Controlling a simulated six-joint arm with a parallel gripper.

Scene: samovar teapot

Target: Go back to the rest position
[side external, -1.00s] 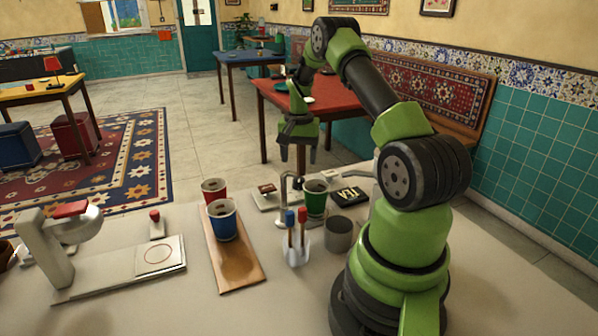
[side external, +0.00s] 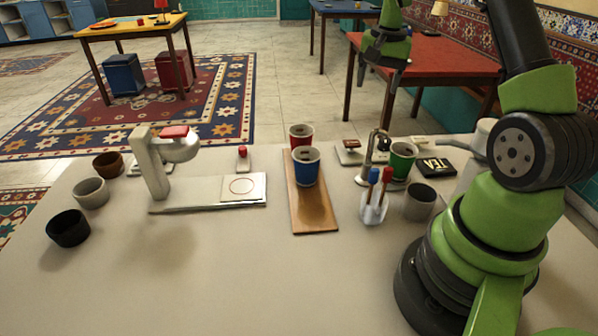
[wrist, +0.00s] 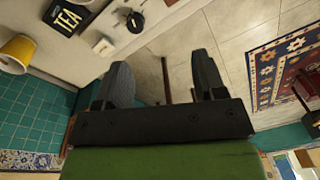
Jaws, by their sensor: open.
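My gripper (side external: 384,74) is raised in the air beyond the counter's far edge, in front of the red table, in the side external view. It is clear of the counter. In the wrist view my gripper (wrist: 162,76) has its two dark fingers spread wide with nothing between them. On the counter, a red cup (side external: 299,131) and a blue cup (side external: 306,168) stand upright on a wooden board (side external: 314,213). A green cup (side external: 401,164) stands by the metal tap (side external: 371,158). The top of my arm is cut off by the frame.
A clear holder (side external: 373,209) with red and blue sticks and a grey cup (side external: 419,202) stand near my base. A white press-like device (side external: 151,172) and several bowls are at the left. In the wrist view, a yellow cup (wrist: 16,52) stands beside a TEA box (wrist: 68,17).

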